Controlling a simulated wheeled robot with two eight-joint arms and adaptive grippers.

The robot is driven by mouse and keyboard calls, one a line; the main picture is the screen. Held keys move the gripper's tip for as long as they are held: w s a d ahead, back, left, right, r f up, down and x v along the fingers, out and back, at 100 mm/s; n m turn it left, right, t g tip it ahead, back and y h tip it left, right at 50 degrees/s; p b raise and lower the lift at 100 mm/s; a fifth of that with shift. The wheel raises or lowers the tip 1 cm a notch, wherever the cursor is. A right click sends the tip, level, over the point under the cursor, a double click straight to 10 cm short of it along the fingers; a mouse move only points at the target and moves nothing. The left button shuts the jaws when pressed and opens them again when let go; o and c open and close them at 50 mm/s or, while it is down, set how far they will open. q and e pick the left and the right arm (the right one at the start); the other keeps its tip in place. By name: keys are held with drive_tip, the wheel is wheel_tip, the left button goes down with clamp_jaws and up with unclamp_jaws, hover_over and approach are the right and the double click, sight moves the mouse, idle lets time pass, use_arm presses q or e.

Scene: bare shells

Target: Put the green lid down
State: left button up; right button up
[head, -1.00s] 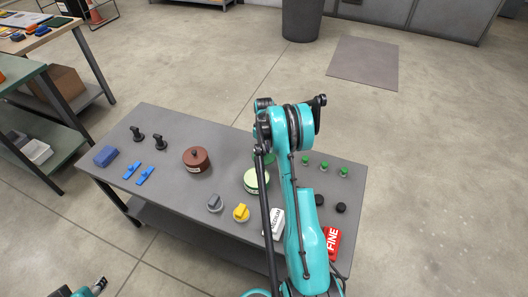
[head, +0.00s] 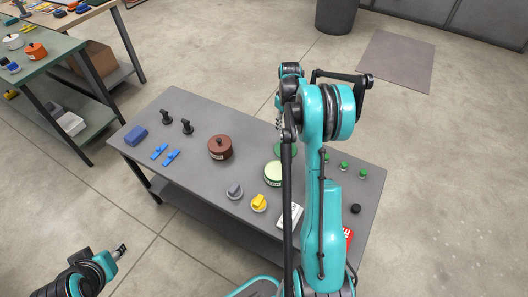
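The green lid (head: 280,149) shows as a dark green disc just behind the light green pot (head: 273,178), on the grey table (head: 232,110). My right arm's link covers part of both. My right gripper (head: 278,122) shows only as a small piece left of the arm, above and beyond the lid in the picture. The arm hides most of it, and I cannot tell whether its fingers touch the lid. My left gripper (head: 120,248) is at the lower left, off the table and away from everything, apparently empty; its finger gap is too small to judge.
Small green pieces (head: 343,167), a black disc (head: 355,208), a white box (head: 291,215) and a red one (head: 348,235) are right.

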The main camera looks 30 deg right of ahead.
drive_tip(key=s+a+r+t, duration=0.1)
drive_tip(key=s+a+r, duration=0.2)
drive_tip(key=a+r, duration=0.5)
drive_tip(key=s+a+r+t, duration=0.25)
drive_tip(key=a+r, duration=0.35)
drive_tip(key=a, duration=0.4)
drive_tip(key=s+a+m+t, duration=0.1)
drive_tip(key=s+a+t, duration=0.2)
drive_tip(key=s+a, duration=1.1)
drive_tip(key=shift+s+a+r, duration=0.2)
drive_tip(key=shift+s+a, duration=0.05)
drive_tip(key=shift+s, duration=0.85)
